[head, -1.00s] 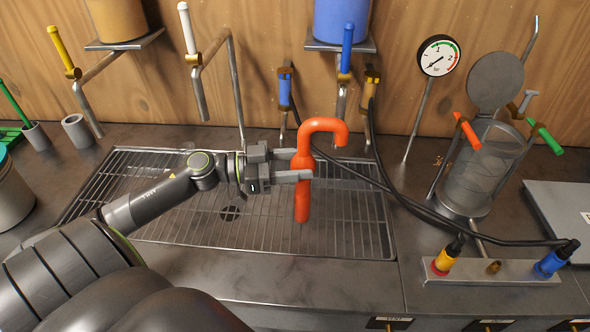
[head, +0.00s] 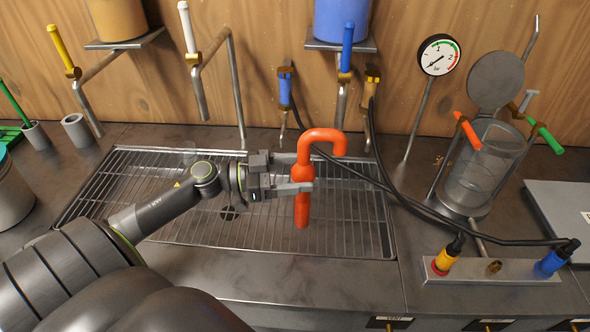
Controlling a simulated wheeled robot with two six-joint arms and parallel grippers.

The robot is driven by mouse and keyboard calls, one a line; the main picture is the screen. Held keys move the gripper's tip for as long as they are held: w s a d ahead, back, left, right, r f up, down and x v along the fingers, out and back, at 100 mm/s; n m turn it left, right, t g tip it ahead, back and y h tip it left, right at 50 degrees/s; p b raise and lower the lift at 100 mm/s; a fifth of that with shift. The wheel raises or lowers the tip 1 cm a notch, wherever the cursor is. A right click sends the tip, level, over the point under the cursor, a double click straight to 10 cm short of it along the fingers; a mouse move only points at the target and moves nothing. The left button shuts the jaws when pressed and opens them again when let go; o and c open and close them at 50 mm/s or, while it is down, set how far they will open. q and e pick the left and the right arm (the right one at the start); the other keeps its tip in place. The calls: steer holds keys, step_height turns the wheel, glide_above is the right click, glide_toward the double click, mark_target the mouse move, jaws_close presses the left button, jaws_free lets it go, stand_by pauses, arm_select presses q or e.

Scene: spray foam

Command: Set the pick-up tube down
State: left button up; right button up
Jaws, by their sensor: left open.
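The orange-red pick-up tube (head: 302,208), with a hooked top, stands upright over the metal drain grate (head: 352,228). Its lower end appears to be at the grate; I cannot tell for sure that it touches. My left gripper (head: 305,173) comes from the left with its two fingers around the tube's upper part. The fingers are open, one behind the tube and one in front. My right gripper is not in view.
Black hoses (head: 400,200) run just right of the tube to a connector block (head: 490,268) at the lower right. A clear lidded vessel (head: 480,175) stands at the right. Coloured tap handles (head: 346,47) rise behind.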

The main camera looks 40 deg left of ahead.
arm_select(q)
steer(key=shift+r, duration=0.15)
steer(key=p+v, duration=0.1)
steer(key=v, duration=1.1)
steer(key=shift+r, duration=0.1)
stand_by(0.5)
